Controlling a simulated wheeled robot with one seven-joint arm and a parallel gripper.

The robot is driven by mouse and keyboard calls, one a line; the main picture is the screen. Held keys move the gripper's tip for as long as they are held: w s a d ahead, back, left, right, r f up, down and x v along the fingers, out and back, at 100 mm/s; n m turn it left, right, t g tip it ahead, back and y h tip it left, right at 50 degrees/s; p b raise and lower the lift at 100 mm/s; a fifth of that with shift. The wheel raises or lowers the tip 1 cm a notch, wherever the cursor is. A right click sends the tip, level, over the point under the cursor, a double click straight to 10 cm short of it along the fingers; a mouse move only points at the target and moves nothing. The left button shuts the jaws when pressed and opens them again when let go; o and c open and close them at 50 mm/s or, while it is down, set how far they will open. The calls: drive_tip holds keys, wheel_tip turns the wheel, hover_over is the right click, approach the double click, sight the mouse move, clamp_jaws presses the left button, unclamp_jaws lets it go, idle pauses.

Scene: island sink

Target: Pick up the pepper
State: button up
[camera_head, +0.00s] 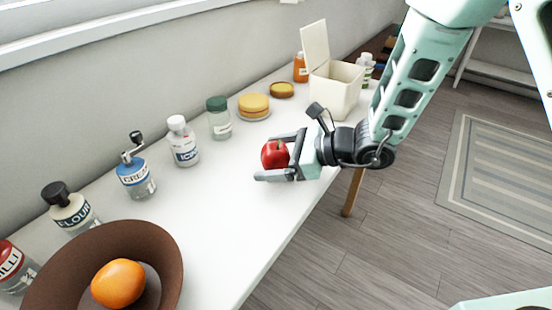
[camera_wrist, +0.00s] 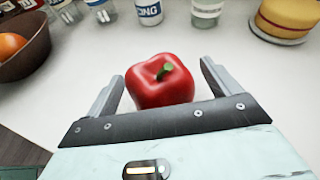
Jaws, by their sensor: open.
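A red pepper (camera_head: 274,154) with a short green stem sits on the white table, near its front edge. My gripper (camera_head: 262,156) is at the pepper, with its fingers open on either side of it. In the wrist view the pepper (camera_wrist: 160,82) lies between the two fingers of my gripper (camera_wrist: 162,80), and a gap shows at each side. The pepper's near, lower part is hidden behind the gripper body in the wrist view.
A brown bowl (camera_head: 172,262) with an orange (camera_head: 118,283) stands at the near left. Several jars, such as the icing jar (camera_head: 184,145), line the wall side. A yellow cake (camera_head: 254,104) and a white open box (camera_head: 338,90) stand farther back. The white table (camera_head: 215,225) is clear around the pepper.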

sight(274, 146)
drive_tip(key=c, duration=1.1)
drive_tip(key=shift+c, duration=0.2)
drive_tip(key=shift+r, duration=0.1)
wheel_tip(274, 146, up, 10)
drive_tip(key=shift+f+p, duration=0.1)
drive_tip(key=shift+p, duration=0.35)
